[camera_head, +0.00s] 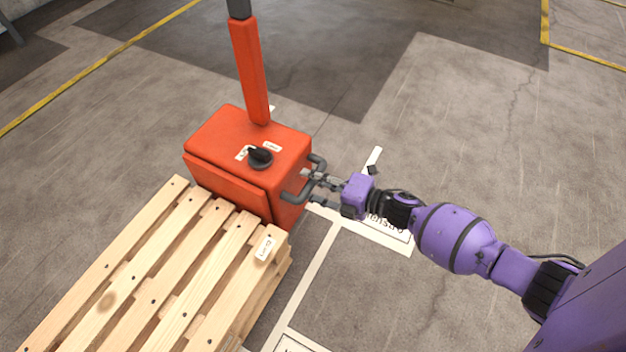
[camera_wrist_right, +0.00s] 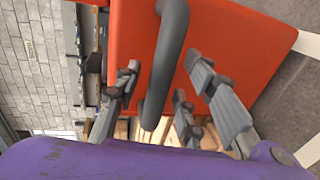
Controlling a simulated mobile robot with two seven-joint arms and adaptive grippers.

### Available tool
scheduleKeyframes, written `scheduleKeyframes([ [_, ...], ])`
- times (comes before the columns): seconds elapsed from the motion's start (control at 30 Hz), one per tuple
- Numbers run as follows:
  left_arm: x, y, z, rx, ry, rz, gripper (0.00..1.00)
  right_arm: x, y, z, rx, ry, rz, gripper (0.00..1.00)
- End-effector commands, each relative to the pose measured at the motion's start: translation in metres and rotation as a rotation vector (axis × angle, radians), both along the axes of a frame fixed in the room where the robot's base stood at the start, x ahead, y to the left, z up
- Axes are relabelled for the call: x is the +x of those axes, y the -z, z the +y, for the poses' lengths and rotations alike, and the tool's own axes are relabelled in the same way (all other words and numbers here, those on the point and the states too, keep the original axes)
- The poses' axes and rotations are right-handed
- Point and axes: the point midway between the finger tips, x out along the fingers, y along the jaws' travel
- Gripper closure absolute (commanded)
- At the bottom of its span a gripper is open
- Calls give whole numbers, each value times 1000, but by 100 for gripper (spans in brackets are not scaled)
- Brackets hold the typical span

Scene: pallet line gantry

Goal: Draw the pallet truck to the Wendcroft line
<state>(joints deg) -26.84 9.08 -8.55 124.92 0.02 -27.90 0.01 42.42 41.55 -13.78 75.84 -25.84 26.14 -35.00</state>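The pallet truck (camera_head: 235,150) is an orange-red box with an upright orange tiller post (camera_head: 250,70) and a black knob (camera_head: 260,157) on top. A grey bar handle (camera_head: 317,163) sticks out from its right side. A slatted wooden pallet (camera_head: 140,275) is against its near side. My right gripper (camera_head: 318,186) is at the handle. In the right wrist view, its fingers (camera_wrist_right: 168,84) stand apart on either side of the grey bar (camera_wrist_right: 169,50), with gaps visible; it is open. White floor lines (camera_head: 309,285) run beside the truck. My left gripper is out of view.
A partly hidden floor label (camera_head: 392,229) lies under my right wrist, its text unreadable. Yellow lines (camera_head: 95,65) mark the floor behind. The concrete floor (camera_head: 470,130) to the right and behind is clear. The wrist view shows a brick wall (camera_wrist_right: 30,60).

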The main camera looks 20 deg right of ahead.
Motion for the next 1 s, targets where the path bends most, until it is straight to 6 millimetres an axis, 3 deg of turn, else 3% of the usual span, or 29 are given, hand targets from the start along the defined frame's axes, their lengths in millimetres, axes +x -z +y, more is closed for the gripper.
scheduleKeyframes([
  [0.53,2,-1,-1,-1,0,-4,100,-78,-20,-62,-1,2,2,63],
  [0.7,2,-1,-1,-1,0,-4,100,-88,-23,-70,-1,2,1,63],
  [1.0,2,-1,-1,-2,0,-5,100,-90,-24,-71,0,2,0,63],
])
